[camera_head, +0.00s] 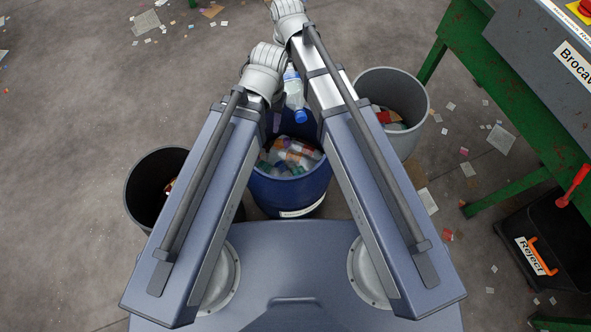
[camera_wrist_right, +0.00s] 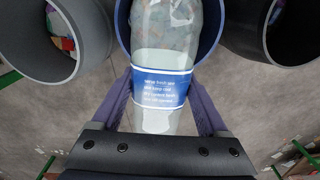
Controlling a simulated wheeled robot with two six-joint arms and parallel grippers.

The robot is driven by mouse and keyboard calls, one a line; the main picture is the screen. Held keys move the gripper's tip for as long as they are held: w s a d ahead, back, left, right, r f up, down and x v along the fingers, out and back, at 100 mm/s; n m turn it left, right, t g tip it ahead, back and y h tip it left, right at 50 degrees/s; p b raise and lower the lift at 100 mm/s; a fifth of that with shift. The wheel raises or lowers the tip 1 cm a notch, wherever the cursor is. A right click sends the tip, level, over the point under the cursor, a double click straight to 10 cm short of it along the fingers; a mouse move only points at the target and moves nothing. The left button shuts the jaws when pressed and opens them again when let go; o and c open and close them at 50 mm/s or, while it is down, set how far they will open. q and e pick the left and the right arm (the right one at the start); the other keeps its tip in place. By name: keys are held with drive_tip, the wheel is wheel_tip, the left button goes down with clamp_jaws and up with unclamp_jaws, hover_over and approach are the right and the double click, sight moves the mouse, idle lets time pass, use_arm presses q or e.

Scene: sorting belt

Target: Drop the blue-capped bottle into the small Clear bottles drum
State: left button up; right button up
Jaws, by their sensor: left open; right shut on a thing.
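The blue-capped bottle (camera_head: 293,88) is clear, with its cap pointing down at the rim of the blue drum (camera_head: 290,187). In the right wrist view the bottle (camera_wrist_right: 165,35), with a blue label, is held between the purple fingers of my right gripper (camera_wrist_right: 160,110), over the blue drum (camera_wrist_right: 212,25). In the head view my arms hide the right gripper's fingers. My left gripper (camera_head: 277,122) is mostly hidden under my left arm; only a purple bit shows beside the bottle, apart from it. The drum's front label is too small to read.
A grey drum (camera_head: 418,85) with mixed items stands right of the blue drum, and a black drum (camera_head: 130,180) stands left. A green-framed belt machine (camera_head: 500,50) and a black Reject bin (camera_head: 555,235) are at the right. Paper scraps litter the floor.

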drive_tip(key=s+f+n+b, duration=0.3)
drive_tip(key=f+b, duration=1.6)
drive_tip(key=f, duration=0.2)
drive_tip(key=shift+s+f+b, duration=0.15)
drive_tip(key=shift+f+b, duration=0.15)
drive_tip(key=shift+b, duration=0.1)
drive_tip(key=shift+f, duration=0.1)
wheel_tip(320, 180, down, 6)
drive_tip(key=b, duration=0.6)
drive_tip(key=shift+d, duration=0.1)
drive_tip(key=o, duration=1.2)
drive_tip(key=shift+r, duration=0.25)
wheel_tip(320, 180, up, 8)
drive_tip(key=p, duration=0.8)
drive_tip(key=shift+f, duration=0.2)
